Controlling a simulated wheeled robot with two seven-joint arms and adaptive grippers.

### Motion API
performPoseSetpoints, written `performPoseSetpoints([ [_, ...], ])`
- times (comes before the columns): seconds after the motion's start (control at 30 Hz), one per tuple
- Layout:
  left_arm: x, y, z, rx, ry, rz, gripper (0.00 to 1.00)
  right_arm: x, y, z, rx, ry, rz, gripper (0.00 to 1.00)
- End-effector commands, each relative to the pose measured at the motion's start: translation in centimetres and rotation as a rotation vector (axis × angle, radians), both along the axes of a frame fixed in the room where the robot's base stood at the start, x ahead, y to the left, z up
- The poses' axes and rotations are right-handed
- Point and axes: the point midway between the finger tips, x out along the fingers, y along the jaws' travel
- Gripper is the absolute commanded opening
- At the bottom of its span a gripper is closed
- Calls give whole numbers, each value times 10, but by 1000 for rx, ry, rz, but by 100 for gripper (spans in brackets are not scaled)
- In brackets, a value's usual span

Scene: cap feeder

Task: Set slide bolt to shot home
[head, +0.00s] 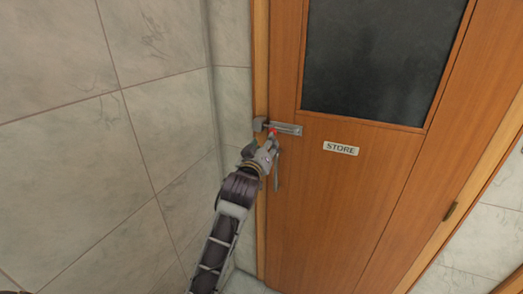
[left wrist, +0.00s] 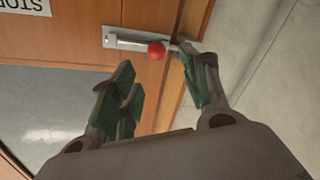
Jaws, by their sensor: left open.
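The slide bolt (head: 288,128) is a grey metal plate and bar fixed across the wooden door near its left edge. It also shows in the left wrist view (left wrist: 125,42). Its red knob (left wrist: 156,50) sits at the end of the plate nearest the door frame. The grey keeper (head: 259,124) is on the frame, left of the bolt. My left gripper (head: 271,141) is just below the knob. In the left wrist view, its green-padded fingers (left wrist: 160,82) are spread, with the knob beyond and between their tips. The bar's end near the keeper is partly hidden by a finger.
The wooden door (head: 340,210) has a dark window (head: 380,60) and a STORE sign (head: 341,148). A vertical handle (head: 277,172) hangs below the bolt, close to my left gripper. A tiled wall (head: 100,130) stands close on the left.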

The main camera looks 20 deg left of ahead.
Motion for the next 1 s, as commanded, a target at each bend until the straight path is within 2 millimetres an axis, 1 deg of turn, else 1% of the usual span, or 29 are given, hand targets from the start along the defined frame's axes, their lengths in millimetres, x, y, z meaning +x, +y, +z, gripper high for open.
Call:
performPoseSetpoints([
  [0.1,-11,-1,-1,-1,1,0,46,0,0,0,0,0,0,40],
  [0.33,-25,-3,0,0,0,1,46,0,0,0,0,0,0,40],
  [0.5,-29,-3,-1,0,1,0,46,0,0,0,0,0,0,40],
  [1.0,-28,-3,0,4,1,1,46,0,0,0,0,0,0,40],
])
